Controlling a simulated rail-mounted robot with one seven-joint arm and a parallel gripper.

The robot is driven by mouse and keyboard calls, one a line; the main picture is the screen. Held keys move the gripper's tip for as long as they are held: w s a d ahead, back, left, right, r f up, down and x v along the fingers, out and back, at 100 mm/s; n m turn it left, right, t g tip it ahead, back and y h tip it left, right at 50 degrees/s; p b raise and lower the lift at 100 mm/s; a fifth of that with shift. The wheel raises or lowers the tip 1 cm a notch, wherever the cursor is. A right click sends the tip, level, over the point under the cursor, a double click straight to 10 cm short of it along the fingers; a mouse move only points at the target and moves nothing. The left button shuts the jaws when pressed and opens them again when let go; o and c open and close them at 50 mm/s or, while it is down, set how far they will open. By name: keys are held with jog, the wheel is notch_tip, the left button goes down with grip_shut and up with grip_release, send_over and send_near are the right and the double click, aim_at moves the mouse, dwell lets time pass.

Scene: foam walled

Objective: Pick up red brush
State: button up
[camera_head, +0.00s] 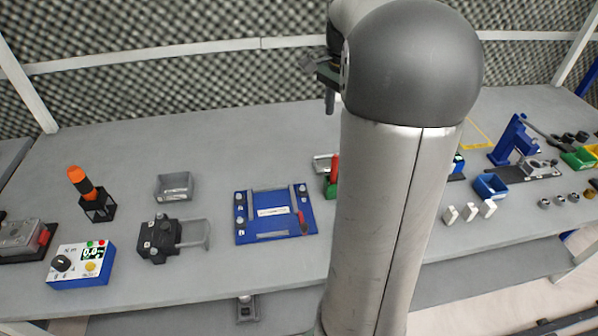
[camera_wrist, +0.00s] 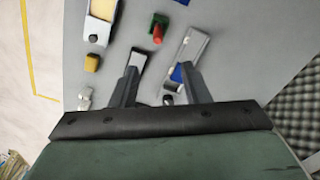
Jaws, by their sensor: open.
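A red upright piece (camera_head: 335,166) stands in a green block (camera_head: 330,190) just left of my arm in the head view; the arm hides part of the area beside it. The wrist view shows a red piece (camera_wrist: 158,35) on a green block (camera_wrist: 160,20), above and beyond the fingertips. I cannot tell for sure that it is the red brush; no bristles show. My gripper (camera_wrist: 158,78) is open, its two fingers apart over the table with no object held. In the head view, only part of my gripper (camera_head: 329,100) shows, high above the table.
A blue plate fixture (camera_head: 250,235) with a red-handled part (camera_head: 302,222) lies left of the green block. A grey bin (camera_head: 175,187), a black clamp (camera_head: 158,240) and an orange-handled tool (camera_head: 77,178) are farther left. The wrist view shows a grey metal piece (camera_wrist: 200,45) close by.

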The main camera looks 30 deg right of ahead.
jog(key=f, duration=1.1)
jog(key=shift+s+d+p, duration=0.15)
jog(key=shift+d+p, duration=0.1)
jog(key=shift+p, duration=0.15)
jog(key=shift+s+a+f+p, duration=0.1)
jog(key=shift+f+p, duration=0.15)
jog(key=shift+f, duration=1.3)
jog(key=shift+a+f+p, duration=0.1)
jog(key=shift+f+p, duration=0.15)
jog(key=shift+f, duration=1.25)
jog(key=shift+c, duration=0.2)
grip_shut()
